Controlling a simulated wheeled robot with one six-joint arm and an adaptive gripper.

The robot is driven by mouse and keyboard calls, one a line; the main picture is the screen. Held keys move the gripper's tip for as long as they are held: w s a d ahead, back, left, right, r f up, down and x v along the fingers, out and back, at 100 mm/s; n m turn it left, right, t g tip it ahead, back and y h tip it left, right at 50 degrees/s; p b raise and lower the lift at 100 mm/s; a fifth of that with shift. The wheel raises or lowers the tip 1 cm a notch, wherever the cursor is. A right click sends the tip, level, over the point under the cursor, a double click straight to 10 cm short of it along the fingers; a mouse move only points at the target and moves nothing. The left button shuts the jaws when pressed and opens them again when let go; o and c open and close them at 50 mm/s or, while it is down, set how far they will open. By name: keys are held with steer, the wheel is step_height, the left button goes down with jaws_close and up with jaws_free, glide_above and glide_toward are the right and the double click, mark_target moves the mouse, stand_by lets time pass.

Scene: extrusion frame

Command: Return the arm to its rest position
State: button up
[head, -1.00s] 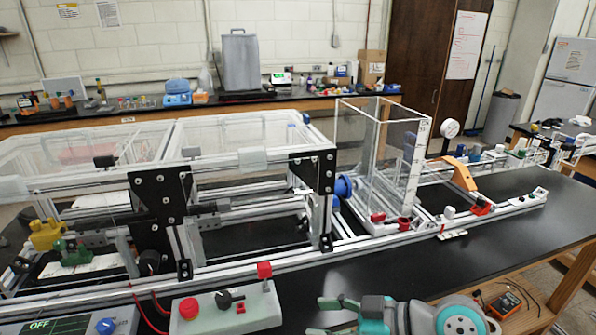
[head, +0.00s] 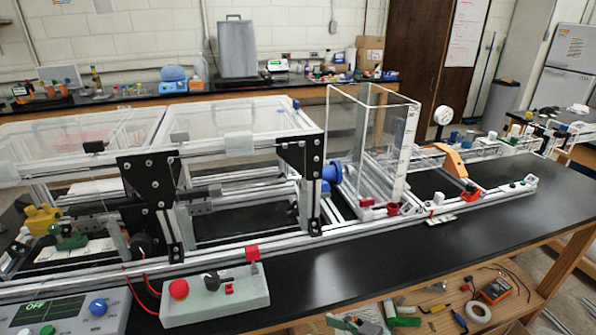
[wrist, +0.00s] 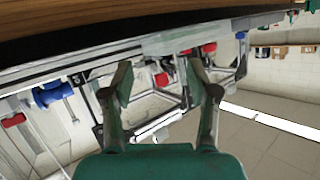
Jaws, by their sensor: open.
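My gripper (wrist: 162,82) is in the wrist view with its two dark green fingers spread apart and nothing between them. In the head view only a small greenish part of it shows at the bottom edge, right of the control box, in front of the bench. The extrusion frame (head: 240,246) stands on the black bench, apart from my gripper. In the wrist view the frame appears tilted behind the fingers, with a blue round part (wrist: 50,94) at the left.
The control box (head: 215,300) with a red button sits at the bench's front edge. A clear tank (head: 345,130) stands on the frame. A lower wooden shelf (head: 440,318) holds tools and an orange meter (head: 495,290). The black bench top (head: 400,255) is clear at the front right.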

steer(key=s+d+f+m+t+h, duration=0.2)
steer(key=s+d+f+m+h, duration=0.2)
steer(key=s+f, duration=0.35)
steer(key=s+d+f+m+t+h, duration=0.2)
steer(key=s+d+f+m+h, duration=0.2)
steer(key=s+f, duration=0.3)
steer(key=s+d+r+t+h, duration=0.1)
steer(key=s+r, duration=0.3)
steer(key=s, duration=0.6)
steer(key=s+d+r+t+h, duration=0.1)
steer(key=s+d+r+h, duration=0.1)
steer(key=s, duration=0.8)
steer(key=shift+s+d+r+m+t, duration=0.3)
steer(key=shift+d+r, duration=0.55)
steer(key=shift+r, duration=0.35)
stand_by(0.5)
